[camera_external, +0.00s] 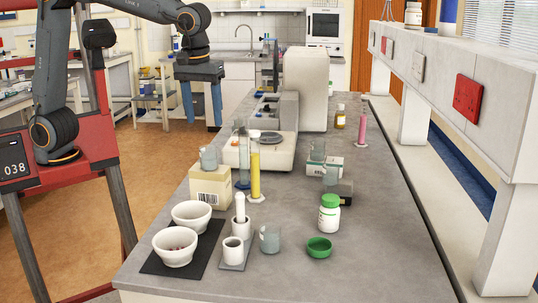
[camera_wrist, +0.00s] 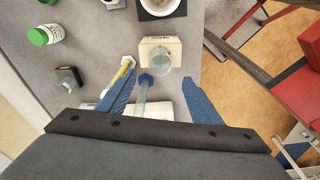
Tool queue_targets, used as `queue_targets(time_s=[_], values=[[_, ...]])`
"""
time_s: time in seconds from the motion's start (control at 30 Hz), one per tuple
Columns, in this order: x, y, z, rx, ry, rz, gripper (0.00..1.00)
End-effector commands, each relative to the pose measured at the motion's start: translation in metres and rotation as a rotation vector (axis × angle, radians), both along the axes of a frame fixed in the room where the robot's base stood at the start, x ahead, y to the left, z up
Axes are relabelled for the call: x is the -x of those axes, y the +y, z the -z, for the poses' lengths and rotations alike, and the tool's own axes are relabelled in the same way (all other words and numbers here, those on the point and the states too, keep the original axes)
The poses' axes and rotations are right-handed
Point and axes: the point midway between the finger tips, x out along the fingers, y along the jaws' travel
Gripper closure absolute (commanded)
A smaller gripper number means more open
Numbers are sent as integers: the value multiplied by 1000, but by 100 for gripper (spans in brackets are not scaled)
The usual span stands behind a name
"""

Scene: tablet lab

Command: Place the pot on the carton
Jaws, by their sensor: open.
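A white pot with a green lid (camera_external: 329,213) stands upright on the grey bench, right of centre. It also shows at the upper left of the wrist view (camera_wrist: 45,35). A beige carton (camera_external: 210,187) with a barcode stands near the bench's left edge, with a clear glass beaker (camera_external: 208,158) on its top. The wrist view shows this carton (camera_wrist: 151,45) just beyond my fingertips. A smaller white and green carton (camera_external: 326,166) stands farther back, also with a beaker on it. My gripper (camera_external: 202,118) is open and empty, raised in the air beyond the bench's left side.
A yellow cylinder (camera_external: 255,170) and a blue-based cylinder (camera_external: 242,162) stand close beside the beige carton. White bowls (camera_external: 175,247), mortars (camera_external: 234,250), a beaker (camera_external: 270,238) and a green dish (camera_external: 319,248) occupy the front. The bench's right front is clear.

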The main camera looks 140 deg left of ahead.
Motion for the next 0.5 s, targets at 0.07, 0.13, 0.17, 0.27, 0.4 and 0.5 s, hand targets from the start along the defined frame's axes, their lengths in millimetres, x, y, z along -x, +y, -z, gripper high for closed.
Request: queue_targets(time_s=[0.07, 0.13, 0.17, 0.27, 0.4, 0.5], values=[[0, 0, 0, 0, 0, 1, 41], [-2, -4, 3, 3, 0, 22, 41], [-4, -9, 7, 5, 2, 47, 41], [-19, -39, 29, 18, 4, 217, 41], [-41, -120, 85, 46, 6, 662, 41], [-43, -188, 127, 57, 6, 1033, 41]])
